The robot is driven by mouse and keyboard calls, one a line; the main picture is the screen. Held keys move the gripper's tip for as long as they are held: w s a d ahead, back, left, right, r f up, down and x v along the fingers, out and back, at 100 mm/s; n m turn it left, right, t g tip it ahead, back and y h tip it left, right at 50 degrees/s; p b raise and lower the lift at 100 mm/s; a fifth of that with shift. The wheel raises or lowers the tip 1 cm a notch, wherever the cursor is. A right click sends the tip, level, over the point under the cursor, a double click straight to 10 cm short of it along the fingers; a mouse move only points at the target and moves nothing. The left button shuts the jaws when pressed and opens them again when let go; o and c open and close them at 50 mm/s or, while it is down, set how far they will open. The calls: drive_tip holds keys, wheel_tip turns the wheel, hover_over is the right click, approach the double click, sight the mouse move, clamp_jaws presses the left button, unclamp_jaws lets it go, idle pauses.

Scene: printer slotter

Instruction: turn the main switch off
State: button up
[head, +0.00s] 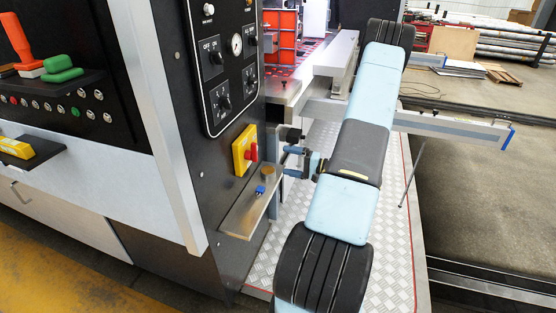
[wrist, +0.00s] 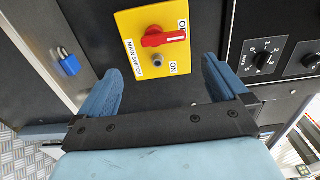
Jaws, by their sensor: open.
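The main switch is a yellow plate (head: 241,160) with a red handle (head: 253,152) on the dark machine's side panel, left of my arm. In the wrist view the yellow plate (wrist: 139,67) carries the label MAIN SWITCH and ON. The red handle (wrist: 165,38) lies sideways across it, its right end beside a partly hidden label starting with O. A small grey knob or lock sits below the handle. My gripper (head: 289,161) is open and empty, facing the plate from the right. In the wrist view my gripper (wrist: 162,70) has its blue fingers apart, one either side of the plate's lower part, not touching the handle.
A black control panel (head: 222,60) with rotary knobs and a gauge is above the switch. Tread-plate floor (head: 290,235) lies under my arm.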

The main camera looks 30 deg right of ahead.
drive_tip(key=shift+v, duration=1.05)
drive_tip(key=s+a+r+n+g+h, duration=0.1)
drive_tip(key=s+a+r+n+g, duration=0.25)
drive_tip(key=a+r+g, duration=0.55)
drive_tip(key=s+a+r+n+g, duration=0.2)
drive_tip(key=a+r+n+g, duration=0.2)
drive_tip(key=a+r, duration=0.8)
drive_tip(key=s+a+r+n+t+h, duration=0.1)
drive_tip(key=s+a+r+t+h, duration=0.1)
drive_tip(key=s+r+h, duration=0.3)
drive_tip(key=s+a+r+n+t+h, duration=0.1)
drive_tip(key=s+a+r+t+h, duration=0.1)
drive_tip(key=s+a+r+h, duration=0.3)
drive_tip(key=shift+s+r+n, duration=0.35)
drive_tip(key=shift+s+r, duration=1.5)
drive_tip(key=shift+s, duration=1.15)
drive_tip(key=shift+a, duration=0.15)
